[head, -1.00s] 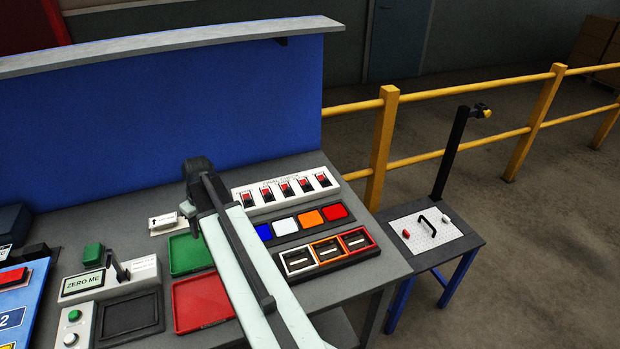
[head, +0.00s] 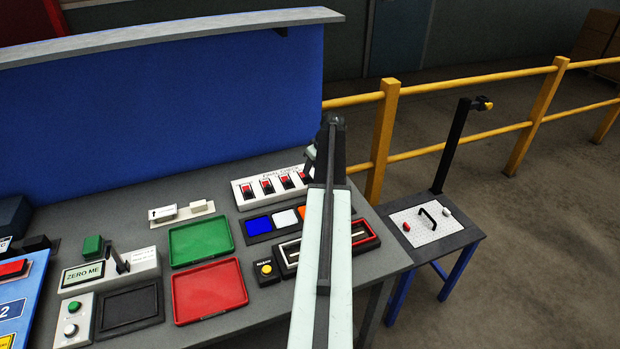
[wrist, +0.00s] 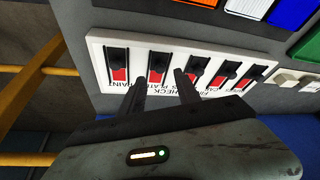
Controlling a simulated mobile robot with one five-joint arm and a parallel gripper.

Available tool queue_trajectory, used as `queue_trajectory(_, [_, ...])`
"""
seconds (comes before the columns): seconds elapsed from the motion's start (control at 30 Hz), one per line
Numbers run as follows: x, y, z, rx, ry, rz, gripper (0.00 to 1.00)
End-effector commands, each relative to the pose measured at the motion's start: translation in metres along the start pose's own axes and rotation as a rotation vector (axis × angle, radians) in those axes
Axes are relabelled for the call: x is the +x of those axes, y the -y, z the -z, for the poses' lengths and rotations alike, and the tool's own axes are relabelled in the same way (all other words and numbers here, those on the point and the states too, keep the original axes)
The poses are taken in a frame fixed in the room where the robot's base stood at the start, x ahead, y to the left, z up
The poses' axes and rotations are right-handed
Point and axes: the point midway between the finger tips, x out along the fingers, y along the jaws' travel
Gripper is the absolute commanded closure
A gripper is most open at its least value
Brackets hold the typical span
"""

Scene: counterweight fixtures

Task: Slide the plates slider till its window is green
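The slider panel (head: 237,196) is a white strip with several black slots, each showing a red window. In the wrist view the panel (wrist: 98,62) appears upside down, with labels partly readable. The plates slider (wrist: 157,62) seems to be second from the left there, with a black knob and a red window. In the head view it is second from the right (head: 303,177), beside my gripper. My gripper (wrist: 159,75) is open, its two black fingers apart on either side of the plates slot. I cannot tell if they touch the knob. My arm hides the rightmost slider in the head view.
A green tray (head: 200,241) and red tray (head: 208,291) are to the left. A blue back wall (head: 160,130) rises behind, and a yellow railing (head: 384,135) stands to the right.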

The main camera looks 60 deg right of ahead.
Motion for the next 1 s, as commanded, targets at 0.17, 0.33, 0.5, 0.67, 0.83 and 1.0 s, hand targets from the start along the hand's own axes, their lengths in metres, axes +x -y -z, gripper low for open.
queue_trajectory(0.17, [0.040,0.000,-0.002,-0.001,0.000,0.000,0.61])
queue_trajectory(0.33, [0.044,0.000,-0.001,0.001,0.001,0.000,0.61])
queue_trajectory(0.5, [0.042,0.000,0.000,0.001,0.001,0.000,0.64])
queue_trajectory(0.67, [0.042,0.000,0.000,0.001,0.001,0.000,1.00])
queue_trajectory(0.83, [0.042,-0.001,-0.001,0.001,0.001,-0.001,1.00])
queue_trajectory(1.0, [0.042,-0.001,-0.001,0.002,0.001,-0.001,1.00])
